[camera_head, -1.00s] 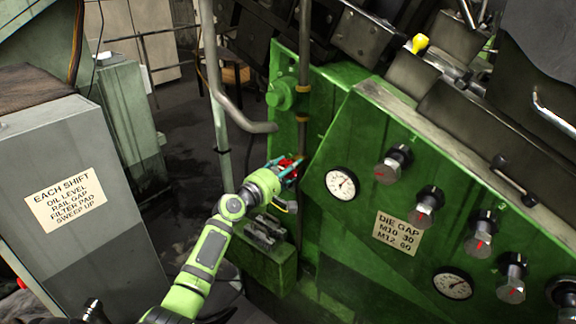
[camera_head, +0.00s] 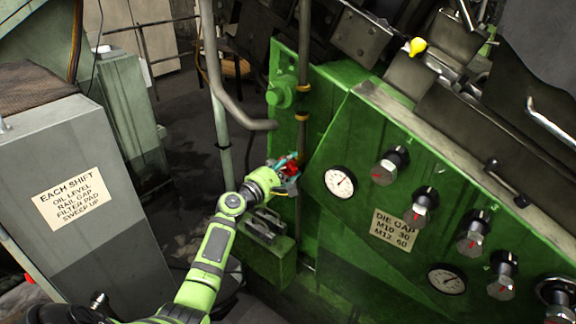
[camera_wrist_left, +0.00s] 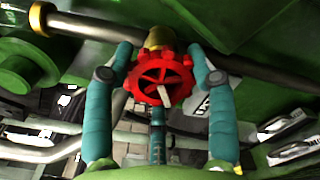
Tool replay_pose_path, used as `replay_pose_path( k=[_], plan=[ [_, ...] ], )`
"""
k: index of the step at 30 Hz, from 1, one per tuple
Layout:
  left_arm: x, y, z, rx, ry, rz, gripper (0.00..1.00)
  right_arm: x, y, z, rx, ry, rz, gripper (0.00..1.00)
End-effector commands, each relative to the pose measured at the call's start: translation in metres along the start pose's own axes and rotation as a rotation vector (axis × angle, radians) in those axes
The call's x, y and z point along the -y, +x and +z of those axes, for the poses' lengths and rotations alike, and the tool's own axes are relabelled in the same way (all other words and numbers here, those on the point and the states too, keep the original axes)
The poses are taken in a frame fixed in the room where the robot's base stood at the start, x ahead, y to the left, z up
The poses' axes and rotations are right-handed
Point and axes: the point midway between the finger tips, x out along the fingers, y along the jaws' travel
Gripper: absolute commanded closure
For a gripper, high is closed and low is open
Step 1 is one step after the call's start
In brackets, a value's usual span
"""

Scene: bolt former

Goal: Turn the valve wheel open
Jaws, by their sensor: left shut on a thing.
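The valve wheel (camera_wrist_left: 148,72) is red with spokes and sits on a brass fitting on a dark pipe. In the left wrist view it lies between the two teal fingers of my left gripper (camera_wrist_left: 160,62), which is shut on its rim. In the head view the red wheel (camera_head: 291,167) shows only in part, behind and between the fingers of my left gripper (camera_head: 283,168), at the vertical pipe by the green machine. A pale pointer or stem end (camera_wrist_left: 163,95) shows near the wheel's middle. My right gripper is not in view.
The green machine (camera_head: 335,130) fills the right, with gauges (camera_head: 340,182) and several knobs. A grey bent pipe (camera_head: 225,95) stands left of the wheel. A green box (camera_head: 268,262) is below my left wrist. A grey cabinet (camera_head: 75,150) is at the left.

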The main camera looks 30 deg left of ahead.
Motion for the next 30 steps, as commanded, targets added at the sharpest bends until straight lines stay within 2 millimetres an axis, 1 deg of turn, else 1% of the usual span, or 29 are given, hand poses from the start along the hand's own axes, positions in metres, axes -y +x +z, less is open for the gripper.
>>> replay_pose_path(
  k=[1,10,11,12,23,26,29,30],
  plan=[
    [-0.003,-0.001,-0.002,-0.005,-0.005,0.008,0.77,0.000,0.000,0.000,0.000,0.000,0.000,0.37],
    [-0.002,-0.001,-0.003,-0.006,-0.006,0.005,0.77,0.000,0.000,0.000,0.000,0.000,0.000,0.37],
    [-0.001,-0.001,-0.003,-0.006,-0.006,0.005,0.32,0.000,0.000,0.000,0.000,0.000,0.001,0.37],
    [-0.001,-0.001,-0.003,-0.006,-0.006,0.004,0.21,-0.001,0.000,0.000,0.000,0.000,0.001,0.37],
    [0.001,-0.002,-0.001,-0.002,-0.003,-0.001,0.21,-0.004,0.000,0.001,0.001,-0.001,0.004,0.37],
    [0.002,-0.008,-0.002,-0.003,-0.002,-0.002,0.21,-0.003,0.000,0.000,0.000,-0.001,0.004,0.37],
    [0.002,-0.022,-0.003,-0.005,0.000,-0.003,0.21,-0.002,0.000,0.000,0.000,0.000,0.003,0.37],
    [0.002,-0.030,-0.003,-0.005,0.000,-0.002,0.21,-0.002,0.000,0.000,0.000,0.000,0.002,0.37]
  ],
)
